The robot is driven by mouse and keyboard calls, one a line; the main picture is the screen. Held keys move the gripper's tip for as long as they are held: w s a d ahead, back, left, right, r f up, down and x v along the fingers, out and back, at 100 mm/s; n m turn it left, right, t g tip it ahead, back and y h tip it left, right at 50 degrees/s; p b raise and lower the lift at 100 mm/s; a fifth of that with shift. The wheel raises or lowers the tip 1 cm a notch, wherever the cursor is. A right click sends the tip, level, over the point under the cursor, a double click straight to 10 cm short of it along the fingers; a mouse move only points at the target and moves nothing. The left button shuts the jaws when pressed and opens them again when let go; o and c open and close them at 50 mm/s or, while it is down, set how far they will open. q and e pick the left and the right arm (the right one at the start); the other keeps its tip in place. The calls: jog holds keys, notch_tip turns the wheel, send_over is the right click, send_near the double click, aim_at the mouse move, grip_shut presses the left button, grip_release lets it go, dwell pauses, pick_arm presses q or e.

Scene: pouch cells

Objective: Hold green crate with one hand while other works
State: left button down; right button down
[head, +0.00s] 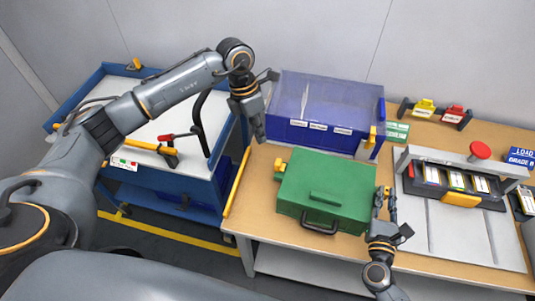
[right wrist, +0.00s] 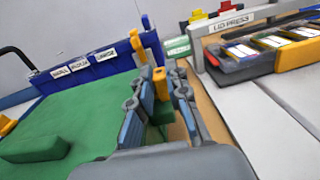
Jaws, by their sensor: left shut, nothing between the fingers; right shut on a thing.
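The green crate (head: 320,183) stands closed on the wooden table, with a lid grip on top, a dark front handle and a yellow latch on its left side. My right gripper (head: 385,192) is at the crate's right side. In the right wrist view its fingers (right wrist: 168,92) are shut on a yellow-topped green part at the crate's edge (right wrist: 95,115); the fingers hide part of it. My left gripper (head: 260,136) is shut and empty, pointing down above the table's left edge, left of the blue bin and apart from the crate.
A clear-lidded blue bin (head: 325,112) with labels stands behind the crate. A lid press (head: 460,180) with a red knob stands at right. A blue cart (head: 185,185) with tools is at left. Bare table (head: 262,205) shows left of the crate.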

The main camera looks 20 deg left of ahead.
pick_arm(q)
jog(key=shift+s+a+r+m+t+h, duration=0.15)
jog(key=shift+a+m+h, duration=0.1)
jog(key=shift+a+m, duration=1)
jog(key=shift+w+a+r+m+t+h, duration=0.1)
jog(key=shift+a+m+h, duration=0.35)
jog(key=shift+m, duration=1.3)
jog(key=shift+s+a+r+m+t+h, duration=0.1)
jog(key=shift+a+m+t, duration=0.05)
jog(key=shift+a+m, duration=1.15)
jog(key=shift+d+f, duration=0.1)
jog(key=shift+d, duration=0.15)
